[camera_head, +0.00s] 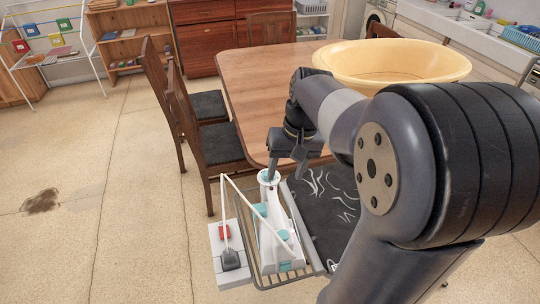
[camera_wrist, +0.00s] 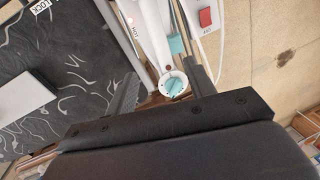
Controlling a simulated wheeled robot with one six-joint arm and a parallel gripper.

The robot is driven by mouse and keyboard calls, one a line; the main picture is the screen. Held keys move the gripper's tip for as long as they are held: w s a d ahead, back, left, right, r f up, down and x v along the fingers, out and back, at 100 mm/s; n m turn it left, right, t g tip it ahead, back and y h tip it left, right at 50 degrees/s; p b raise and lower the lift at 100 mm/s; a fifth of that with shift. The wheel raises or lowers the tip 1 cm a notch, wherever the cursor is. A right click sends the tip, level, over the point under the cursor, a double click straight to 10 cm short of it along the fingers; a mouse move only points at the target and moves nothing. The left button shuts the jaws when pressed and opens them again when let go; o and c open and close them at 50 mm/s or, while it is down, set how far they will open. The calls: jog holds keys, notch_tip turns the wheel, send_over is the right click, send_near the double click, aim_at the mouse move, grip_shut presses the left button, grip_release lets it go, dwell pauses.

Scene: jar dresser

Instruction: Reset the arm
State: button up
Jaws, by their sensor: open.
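My gripper (camera_head: 285,170) points down just above the top of a white and teal iron (camera_head: 272,225). In the wrist view the gripper (camera_wrist: 165,88) is open, with one dark finger on each side of the iron's round teal dial (camera_wrist: 173,85). I cannot tell whether either finger touches the dial. Nothing is seen held between the fingers. The iron (camera_wrist: 150,35) rests in a wire holder (camera_head: 262,272) at the end of a black, white-patterned ironing board (camera_head: 325,205). My arm hides part of the board.
A white power strip (camera_head: 228,278) with a red switch (camera_head: 225,231) and dark plug (camera_head: 230,259) is beside the iron. A cord loops above it. A wooden table (camera_head: 250,90) bears a yellow basin (camera_head: 390,62). Chairs (camera_head: 215,140) stand left; open floor (camera_head: 130,200) lies beyond.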

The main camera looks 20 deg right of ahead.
aim_at(275, 203)
dwell(0.3)
jog(key=f, duration=0.3)
jog(key=a+f, duration=0.1)
jog(key=f, duration=0.3)
jog(key=a+f, duration=0.1)
jog(key=f, duration=0.2)
jog(key=shift+w+f, duration=0.1)
jog(key=shift+f, duration=0.25)
jog(key=shift+r+p, duration=0.4)
jog(key=shift+p, duration=0.05)
jog(key=shift+r, duration=0.1)
